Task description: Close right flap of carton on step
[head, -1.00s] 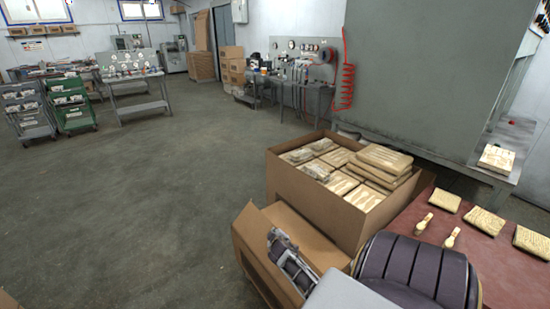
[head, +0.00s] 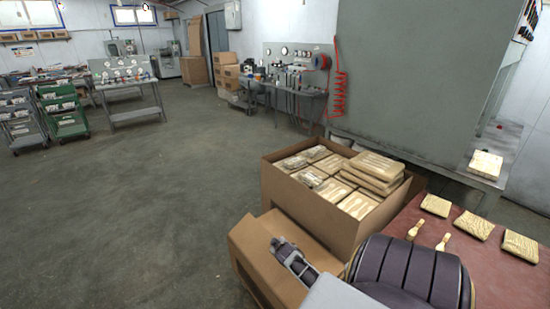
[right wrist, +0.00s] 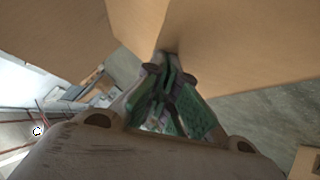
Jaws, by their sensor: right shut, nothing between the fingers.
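The brown cardboard carton (head: 250,268) stands low at the bottom centre of the head view, in front of a larger full box. Its top now looks covered by cardboard panels (head: 258,235), with no opening visible from here. My right gripper (head: 277,244) is over the carton top, against or just above the panel; I cannot tell if it touches. In the right wrist view, the shut, empty right gripper (right wrist: 168,66) points at cardboard (right wrist: 235,45) that fills the upper part. My arm hides the carton's right side. My left gripper is not in view.
A large open box (head: 308,208) filled with wooden spoon packs stands right behind the carton. Grey floor (head: 150,200) is clear to the left.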

